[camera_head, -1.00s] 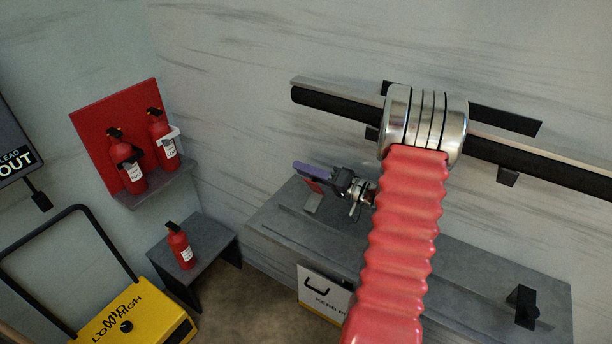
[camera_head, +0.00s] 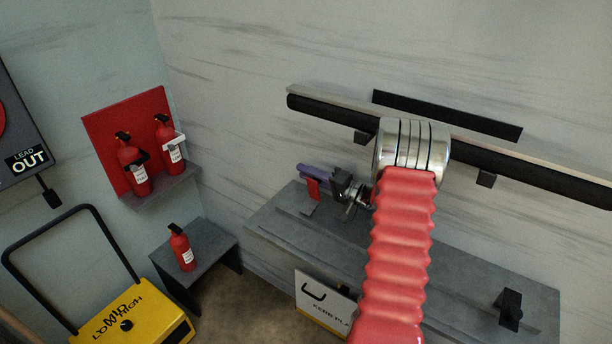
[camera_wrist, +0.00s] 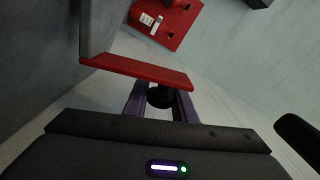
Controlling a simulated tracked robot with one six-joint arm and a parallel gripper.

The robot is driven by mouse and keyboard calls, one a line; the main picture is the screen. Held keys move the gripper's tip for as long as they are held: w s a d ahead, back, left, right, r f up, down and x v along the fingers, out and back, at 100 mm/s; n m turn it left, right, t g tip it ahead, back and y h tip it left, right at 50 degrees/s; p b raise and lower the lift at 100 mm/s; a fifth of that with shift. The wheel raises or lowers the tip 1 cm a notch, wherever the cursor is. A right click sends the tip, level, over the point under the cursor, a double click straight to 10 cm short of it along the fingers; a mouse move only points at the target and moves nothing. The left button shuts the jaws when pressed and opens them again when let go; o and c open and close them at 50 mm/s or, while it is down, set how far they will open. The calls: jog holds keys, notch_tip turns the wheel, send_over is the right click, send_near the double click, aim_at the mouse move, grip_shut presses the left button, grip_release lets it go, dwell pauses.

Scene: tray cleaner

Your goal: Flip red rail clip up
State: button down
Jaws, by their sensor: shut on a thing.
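The red rail clip (camera_head: 313,189) stands near the left end of the grey bench, its red plate close to upright. My gripper (camera_head: 314,172), with purple fingers, reaches it from the right at the plate's upper part. In the wrist view the clip (camera_wrist: 140,70) is a long red plate lying across the ends of the purple fingers of my gripper (camera_wrist: 160,95). A dark round part shows between the fingers. The gripper is shut on the clip; the exact contact is partly hidden.
The grey bench (camera_head: 450,272) bears a black clip (camera_head: 511,308) at its right end. A black rail (camera_head: 325,106) runs along the wall above. Red extinguishers stand on a shelf (camera_head: 160,190) and a low table (camera_head: 212,248) at left. A yellow machine (camera_head: 135,318) stands below.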

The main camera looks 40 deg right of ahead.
jog(key=shift+d+f, duration=0.1)
jog(key=shift+f, duration=0.15)
jog(key=c, duration=1.8)
grip_release()
jog(key=shift+o, duration=1.4)
jog(key=shift+s+r, duration=0.1)
jog(key=v, duration=1.3)
jog(key=shift+s, duration=0.3)
